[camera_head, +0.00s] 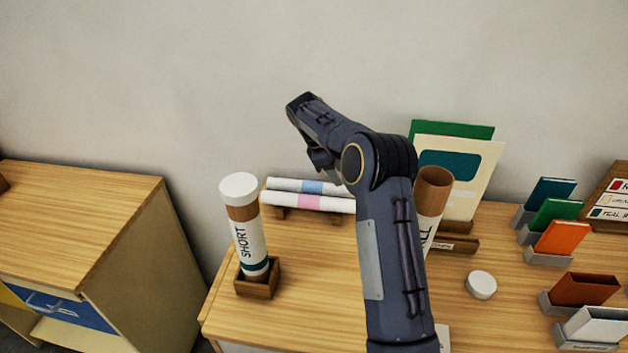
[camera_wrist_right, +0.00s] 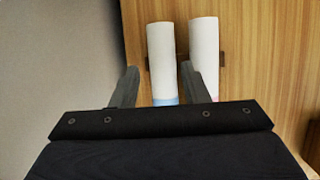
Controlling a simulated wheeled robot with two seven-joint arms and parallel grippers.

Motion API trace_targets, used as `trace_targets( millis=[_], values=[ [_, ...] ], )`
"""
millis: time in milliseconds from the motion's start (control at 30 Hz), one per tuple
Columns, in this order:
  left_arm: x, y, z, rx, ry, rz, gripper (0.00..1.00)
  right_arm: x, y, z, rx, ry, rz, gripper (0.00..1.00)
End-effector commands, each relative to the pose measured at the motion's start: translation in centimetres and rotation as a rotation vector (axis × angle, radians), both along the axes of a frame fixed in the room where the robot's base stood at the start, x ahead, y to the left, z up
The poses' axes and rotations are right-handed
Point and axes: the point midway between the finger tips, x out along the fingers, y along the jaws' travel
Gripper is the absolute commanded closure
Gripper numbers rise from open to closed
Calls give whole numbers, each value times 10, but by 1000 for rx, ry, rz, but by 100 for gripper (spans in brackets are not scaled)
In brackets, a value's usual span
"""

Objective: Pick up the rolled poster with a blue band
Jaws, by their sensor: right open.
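The rolled poster with a blue band (camera_head: 285,184) lies on a low wooden rack, behind a rolled poster with a pink band (camera_head: 285,199). My right gripper (camera_head: 322,170) is open above the rolls, and my arm hides their right ends. In the right wrist view the blue-banded roll (camera_wrist_right: 160,50) lies between the open fingers (camera_wrist_right: 159,75), its blue band close to the gripper body. The right finger overlaps the pink-banded roll (camera_wrist_right: 204,45) in the picture. I cannot tell whether either finger touches a roll. My left gripper is not in view.
A capped tube marked SHORT (camera_head: 246,240) stands in a wooden holder left of the rolls. An open brown tube (camera_head: 433,190) stands right of my arm, near a loose white cap (camera_head: 481,285). Card holders fill the right side. A second table (camera_head: 80,215) stands left.

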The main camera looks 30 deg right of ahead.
Motion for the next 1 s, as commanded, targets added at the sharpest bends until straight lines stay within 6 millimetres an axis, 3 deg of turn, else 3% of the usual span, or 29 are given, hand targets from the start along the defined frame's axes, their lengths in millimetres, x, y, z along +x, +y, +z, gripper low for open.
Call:
trace_targets(
  millis=[600, 867, 1000],
  values=[
    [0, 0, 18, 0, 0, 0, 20, -14, -29, -67, 1, 3, -1, 59],
    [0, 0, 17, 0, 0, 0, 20, -14, -30, -69, 1, 1, 0, 59],
    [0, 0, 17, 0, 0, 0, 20, -14, -30, -69, 1, 1, 0, 77]
  ],
)
